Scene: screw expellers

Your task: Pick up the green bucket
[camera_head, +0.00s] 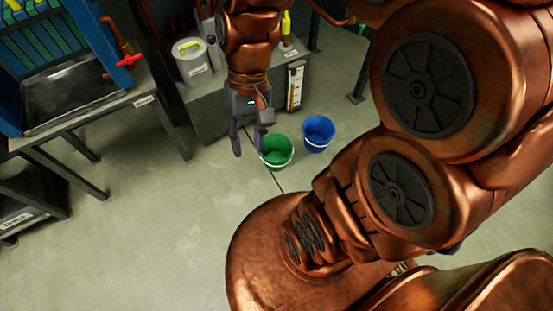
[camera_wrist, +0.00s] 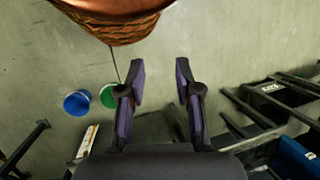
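The green bucket (camera_head: 276,151) stands upright on the floor in the head view, with a pale rim. In the wrist view the green bucket (camera_wrist: 108,96) is left of the fingers, partly hidden behind the left finger. My gripper (camera_head: 247,145) hangs fingers-down just left of the green bucket in the head view, and one finger overlaps the bucket's edge in the picture. I cannot tell whether they touch. In the wrist view my gripper (camera_wrist: 160,72) has its two fingers well apart, with only bare floor showing between them.
A blue bucket (camera_head: 318,133) stands right of the green one, close to it. A bench (camera_head: 201,94) with a white container (camera_head: 191,62) is behind. A blue machine (camera_head: 62,60) on a dark table is at the left. Floor in front of the buckets is clear.

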